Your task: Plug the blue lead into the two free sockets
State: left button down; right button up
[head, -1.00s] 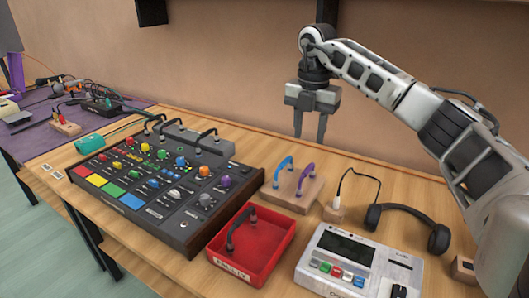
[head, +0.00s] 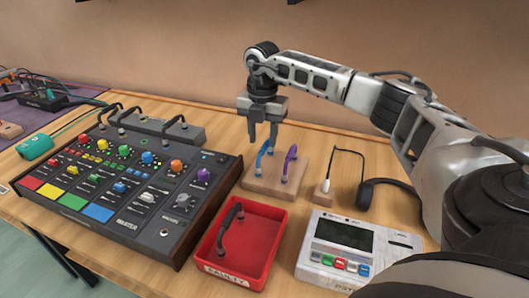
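The blue lead (head: 262,158) stands in a wooden block (head: 268,188), beside a purple lead (head: 290,160). My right gripper (head: 263,143) points down, fingers apart, at the top of the blue lead; the fingers partly cover it. I cannot tell whether they touch it. Small green marks show near the box, but which sockets are free is too small to tell. My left gripper is out of view.
A red tray (head: 262,284) labelled FAULTY holds a black lead (head: 230,222) in front of the wooden block. A teal box (head: 35,147) sits left of the mixer.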

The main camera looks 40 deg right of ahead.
aim_at(265, 145)
jog(key=f, duration=0.4)
jog(key=shift+s+d+f+p, duration=0.1)
jog(key=shift+s+f+p, duration=0.05)
jog(key=shift+s+p, duration=0.15)
jog(key=shift+f, duration=0.5)
jog(key=shift+f, duration=0.25)
grip_shut()
